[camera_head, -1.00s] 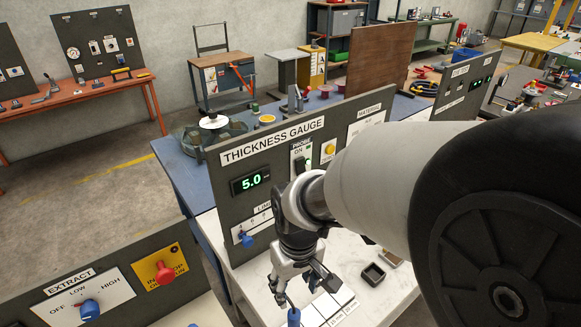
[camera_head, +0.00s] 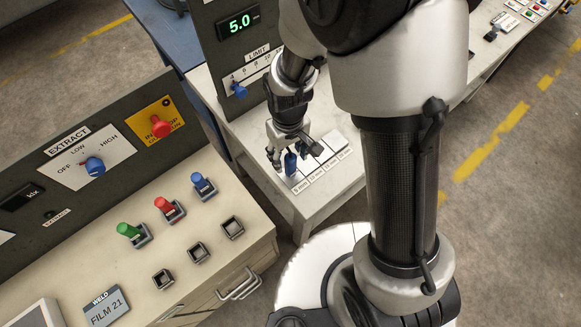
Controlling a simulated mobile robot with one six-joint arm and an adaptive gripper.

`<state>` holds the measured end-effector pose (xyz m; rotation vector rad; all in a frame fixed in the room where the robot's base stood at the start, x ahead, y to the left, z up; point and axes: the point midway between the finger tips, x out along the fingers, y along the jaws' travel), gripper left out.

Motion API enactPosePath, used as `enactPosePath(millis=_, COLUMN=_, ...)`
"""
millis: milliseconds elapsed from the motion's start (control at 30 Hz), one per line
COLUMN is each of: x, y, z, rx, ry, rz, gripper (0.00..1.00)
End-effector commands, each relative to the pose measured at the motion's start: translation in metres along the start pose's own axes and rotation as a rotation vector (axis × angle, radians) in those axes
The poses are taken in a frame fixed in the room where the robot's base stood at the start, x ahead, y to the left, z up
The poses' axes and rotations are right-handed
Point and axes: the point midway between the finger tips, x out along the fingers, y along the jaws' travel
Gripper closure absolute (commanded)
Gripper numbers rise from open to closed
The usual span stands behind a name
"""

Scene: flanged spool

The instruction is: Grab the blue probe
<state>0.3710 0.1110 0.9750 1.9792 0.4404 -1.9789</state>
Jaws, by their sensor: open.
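The blue probe (camera_head: 290,164) stands upright on the white bench (camera_head: 262,125), beside a row of pale labelled step plates (camera_head: 322,158). My gripper (camera_head: 296,156) is open and points down at the probe. In this view the probe shows between the two spread fingers. I cannot tell whether either finger touches it. The probe's top is close under the gripper's palm and its upper end is partly hidden.
The thickness gauge panel (camera_head: 215,45) with its 5.0 display rises behind the gripper. At the left, a beige console (camera_head: 100,265) carries green (camera_head: 128,230), red (camera_head: 164,205) and blue (camera_head: 200,182) handles, empty square sockets and the extract panel (camera_head: 60,215).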

Motion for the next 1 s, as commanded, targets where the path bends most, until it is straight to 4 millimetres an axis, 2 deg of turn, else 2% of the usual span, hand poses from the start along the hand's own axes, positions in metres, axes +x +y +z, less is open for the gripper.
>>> enactPosePath(millis=400, x=0.051, y=0.003, z=0.006, rx=0.0, ry=-0.002, rz=0.0, gripper=0.49)
enactPosePath(millis=700, x=0.052, y=0.003, z=0.005, rx=0.0, ry=0.0, rz=0.0, gripper=0.49)
enactPosePath(millis=1000, x=0.052, y=0.003, z=0.005, rx=0.0, ry=0.0, rz=0.0, gripper=0.69)
